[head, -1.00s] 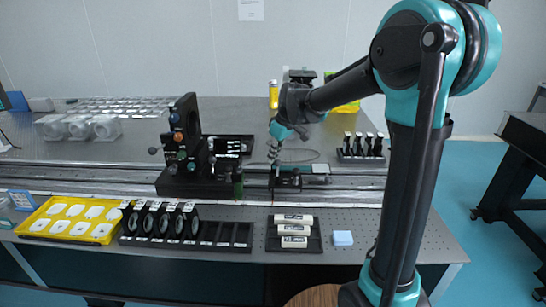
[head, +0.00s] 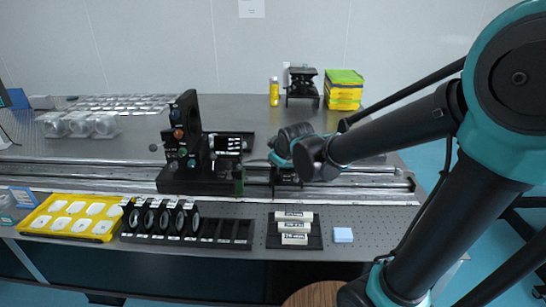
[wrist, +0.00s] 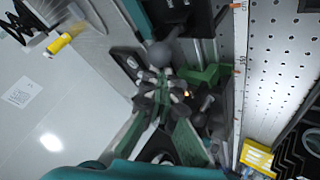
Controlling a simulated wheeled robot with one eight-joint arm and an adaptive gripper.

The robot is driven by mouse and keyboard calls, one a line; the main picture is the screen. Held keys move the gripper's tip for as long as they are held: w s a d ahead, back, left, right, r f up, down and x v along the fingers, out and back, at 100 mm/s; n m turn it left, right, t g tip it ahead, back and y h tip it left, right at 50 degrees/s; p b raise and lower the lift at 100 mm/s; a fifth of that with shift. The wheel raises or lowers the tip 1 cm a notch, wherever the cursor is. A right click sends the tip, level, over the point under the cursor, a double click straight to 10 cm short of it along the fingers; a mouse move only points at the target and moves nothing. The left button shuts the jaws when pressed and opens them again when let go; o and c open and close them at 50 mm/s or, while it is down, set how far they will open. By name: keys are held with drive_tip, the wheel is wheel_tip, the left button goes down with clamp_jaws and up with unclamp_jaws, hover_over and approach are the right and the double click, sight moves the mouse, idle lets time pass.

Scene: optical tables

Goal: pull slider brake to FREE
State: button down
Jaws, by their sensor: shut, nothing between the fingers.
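My gripper (wrist: 164,82) is shut and empty in the wrist view, with its grey finger links close together. A dark ball-shaped knob (wrist: 160,52) lies just beyond the fingertips; I cannot tell whether they touch. A green part (wrist: 207,75) and a dark lever-like part (wrist: 205,104) sit to the right, beside the scale rail. In the head view, a dark slider carriage (head: 286,189) sits on the rail (head: 350,188), below my wrist. My arm hides the fingertips and much of the carriage there. The brake and its FREE marking cannot be made out clearly.
A black optical mount (head: 186,145) stands on the rail to the left. In front are a yellow tray (head: 70,236), a black lens rack (head: 225,238), labelled white blocks (head: 293,227) and a blue pad (head: 343,235). A yellow bottle (head: 274,92) and stacked boxes (head: 344,90) stand behind.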

drive_tip(key=shift+s+t, duration=0.25)
drive_tip(key=shift+t, duration=0.05)
drive_tip(key=shift+r, duration=0.75)
drive_tip(key=shift+w+a+r, duration=0.1)
drive_tip(key=shift+w, duration=0.05)
